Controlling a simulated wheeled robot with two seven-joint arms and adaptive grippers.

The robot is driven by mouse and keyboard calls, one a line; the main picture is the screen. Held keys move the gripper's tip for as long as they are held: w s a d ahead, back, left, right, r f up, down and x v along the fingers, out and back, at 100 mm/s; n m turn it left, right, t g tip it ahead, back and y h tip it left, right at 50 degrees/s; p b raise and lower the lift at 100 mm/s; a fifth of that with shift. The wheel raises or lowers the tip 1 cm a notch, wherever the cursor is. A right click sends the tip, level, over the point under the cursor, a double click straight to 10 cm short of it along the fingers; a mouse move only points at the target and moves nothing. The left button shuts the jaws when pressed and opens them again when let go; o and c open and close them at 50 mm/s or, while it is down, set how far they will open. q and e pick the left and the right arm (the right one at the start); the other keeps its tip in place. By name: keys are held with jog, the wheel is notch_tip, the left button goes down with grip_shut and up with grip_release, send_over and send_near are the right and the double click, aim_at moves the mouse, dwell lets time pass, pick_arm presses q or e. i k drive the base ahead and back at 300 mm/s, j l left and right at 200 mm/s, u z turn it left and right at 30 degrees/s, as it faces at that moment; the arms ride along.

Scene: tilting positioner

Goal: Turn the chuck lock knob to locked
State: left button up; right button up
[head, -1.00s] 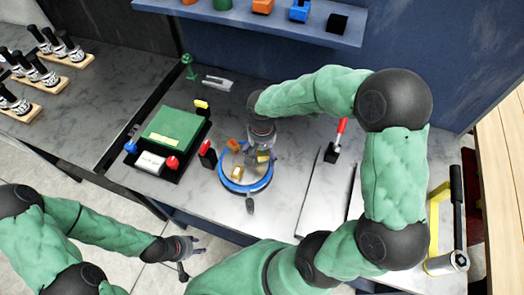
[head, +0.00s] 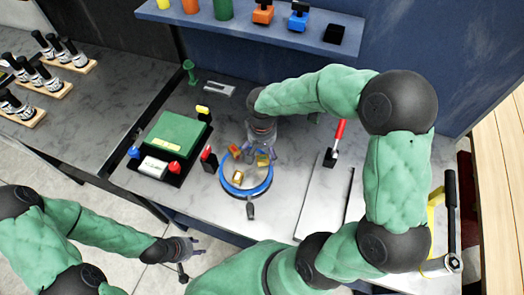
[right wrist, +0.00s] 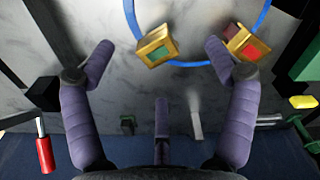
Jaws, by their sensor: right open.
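The round chuck (head: 245,190) with a blue rim stands on the grey bench in the head view, with gold jaw blocks (head: 238,177) on it. A small dark knob or lever (head: 250,210) sticks out at its front edge; I cannot tell its setting or whether it is the lock knob. My right gripper (head: 262,152) is open over the chuck's far side and hides part of it. In the right wrist view its purple fingers (right wrist: 158,50) are spread and empty, with the blue rim (right wrist: 185,63) beyond. My left gripper (head: 190,258) is open and empty, in front of the bench.
A red-and-black part (head: 209,159) stands just left of the chuck. Further left is a green-topped box (head: 174,137) with red and blue knobs. A red-handled lever (head: 339,133) stands to the right. A shelf (head: 245,28) runs along the back wall.

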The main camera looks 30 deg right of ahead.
aim_at(205, 156)
jog(key=k+j, duration=0.8)
jog(key=k, duration=0.05)
